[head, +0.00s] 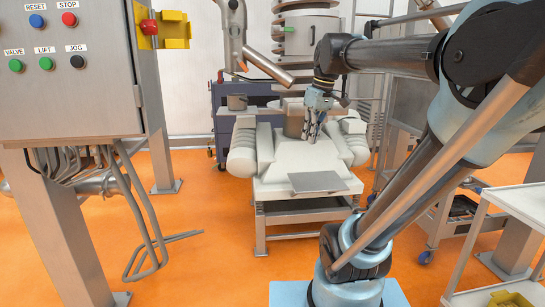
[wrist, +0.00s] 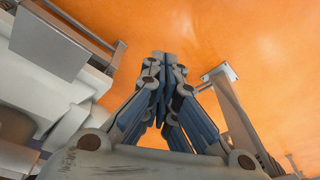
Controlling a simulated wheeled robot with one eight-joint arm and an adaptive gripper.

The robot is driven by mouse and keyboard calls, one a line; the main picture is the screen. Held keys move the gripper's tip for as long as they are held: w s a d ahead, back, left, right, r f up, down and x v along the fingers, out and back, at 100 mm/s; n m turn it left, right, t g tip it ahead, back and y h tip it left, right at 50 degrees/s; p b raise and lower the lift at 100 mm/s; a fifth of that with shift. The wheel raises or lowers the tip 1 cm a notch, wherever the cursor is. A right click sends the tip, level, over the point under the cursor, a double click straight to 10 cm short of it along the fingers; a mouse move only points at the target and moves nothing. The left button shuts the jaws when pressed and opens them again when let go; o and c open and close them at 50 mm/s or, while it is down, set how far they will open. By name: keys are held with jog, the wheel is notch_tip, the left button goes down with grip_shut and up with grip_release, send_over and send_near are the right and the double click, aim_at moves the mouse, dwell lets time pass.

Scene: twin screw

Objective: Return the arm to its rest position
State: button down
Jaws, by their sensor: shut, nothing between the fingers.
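My gripper (head: 313,128) hangs from the end of my raised arm in the head view, pointing down. It is in front of the pale machine body at the centre. In the wrist view my gripper (wrist: 160,62) has its fingers together with nothing between them. My arm reaches from its base at the lower right, up and over to the left.
A control cabinet (head: 65,100) with labelled buttons stands at the left. The pale machine (head: 282,160) with a grey plate (head: 317,182) is below and behind my gripper. A white cart (head: 520,205) stands at the right. Open orange floor (head: 205,270) lies at left centre.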

jog(key=s+d+f+m, duration=0.2)
jog(key=s+f, duration=0.2)
jog(key=f, duration=0.4)
jog(key=s+d+f+m+h, duration=0.1)
jog(key=s+d+f+m, duration=0.1)
jog(key=s+f, duration=0.3)
jog(key=s+d+f+m, duration=0.2)
jog(key=s+f+m, duration=0.1)
jog(key=f, duration=0.8)
jog(key=shift+s+d+f+m+t+h, duration=0.3)
jog(key=shift+s+d+f+t+h, duration=0.1)
jog(key=shift+s, duration=0.4)
